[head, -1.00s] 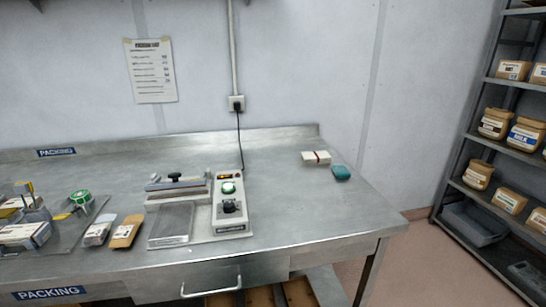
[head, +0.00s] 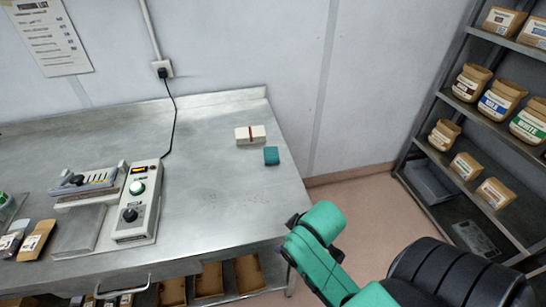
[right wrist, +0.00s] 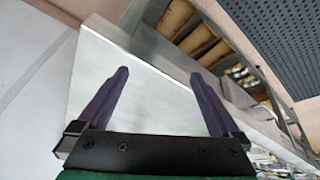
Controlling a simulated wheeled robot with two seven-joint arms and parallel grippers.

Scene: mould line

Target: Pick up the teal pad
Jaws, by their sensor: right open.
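The teal pad (head: 271,156) lies on the metal table (head: 215,200) near its right end, just in front of a white box with a dark red band (head: 250,135). My right arm reaches in from the lower right in the head view, beside the table's right edge, apart from the pad. In the right wrist view my right gripper (right wrist: 160,82) is open and empty, with the table surface beyond its fingers. The pad does not show in that view. My left gripper is not in view.
A sealing machine (head: 138,200) with a green button stands on the table to the left, its cord running to a wall socket (head: 162,69). Shelves (head: 440,150) with jars and boxes stand at the right. The table around the pad is mostly clear.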

